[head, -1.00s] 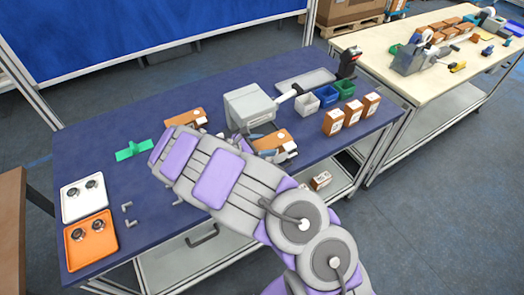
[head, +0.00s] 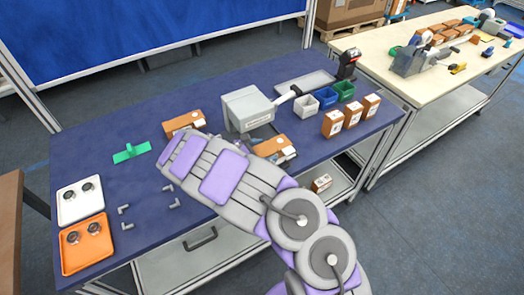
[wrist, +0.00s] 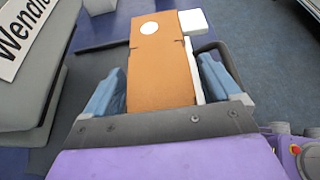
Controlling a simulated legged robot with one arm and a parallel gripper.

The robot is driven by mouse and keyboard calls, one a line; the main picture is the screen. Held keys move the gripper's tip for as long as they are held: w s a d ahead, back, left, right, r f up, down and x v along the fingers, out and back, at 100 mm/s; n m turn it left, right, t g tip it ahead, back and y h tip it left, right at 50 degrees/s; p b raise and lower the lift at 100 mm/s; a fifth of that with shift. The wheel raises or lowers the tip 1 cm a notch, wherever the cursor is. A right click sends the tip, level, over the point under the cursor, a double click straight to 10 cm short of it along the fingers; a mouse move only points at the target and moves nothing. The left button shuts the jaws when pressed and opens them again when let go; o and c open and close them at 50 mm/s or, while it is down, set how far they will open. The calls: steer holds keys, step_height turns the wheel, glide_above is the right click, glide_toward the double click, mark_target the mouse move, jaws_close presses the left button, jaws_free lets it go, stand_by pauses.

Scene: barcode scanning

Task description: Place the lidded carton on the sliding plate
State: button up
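A brown carton (wrist: 160,75) with a white round mark lies between the two blue fingers of my gripper (wrist: 163,85) in the wrist view. A small white block shows at its far right end, and a pale strip runs along its right side. The fingers flank the carton closely; whether they touch it is unclear. In the head view this carton (head: 270,146) lies near the table's front, right of my forearm, which hides much of the gripper. A flat grey plate (head: 303,82) lies at the back right; I cannot tell if it is the sliding plate.
A grey machine (head: 248,108) stands just behind the carton. Another brown carton (head: 184,122) lies left of it. Small bins (head: 326,97) and upright cartons (head: 351,113) stand to the right. A green piece (head: 131,152), corner brackets and two trays (head: 81,200) are at left.

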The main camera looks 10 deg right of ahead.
steer(key=shift+o, duration=0.3)
steer(key=shift+a+r, duration=0.1)
steer(key=shift+a, duration=0.05)
steer(key=shift+a+r, duration=0.25)
steer(key=shift+a, duration=0.15)
steer(key=p+v, duration=0.3)
steer(key=v, duration=0.8)
steer(key=s+d+r+m+g+y, duration=0.3)
steer(key=s+d+r+m+g, duration=0.3)
steer(key=s+d+r+m, duration=0.9)
steer(key=s+a+r+m+y, duration=0.1)
steer(key=s+m+y, duration=0.1)
steer(key=s, duration=0.6)
steer(key=s+a+r+m+y, duration=0.1)
steer(key=s+y, duration=0.3)
steer(key=s, duration=0.4)
steer(key=s+a+r+m+y, duration=0.1)
steer(key=s+a+m+y, duration=0.1)
steer(key=s, duration=0.5)
steer(key=shift+s+a+m+y, duration=0.3)
steer(key=shift+s+m+y, duration=0.1)
steer(key=shift+m+y, duration=0.45)
steer(key=shift+c, duration=0.2)
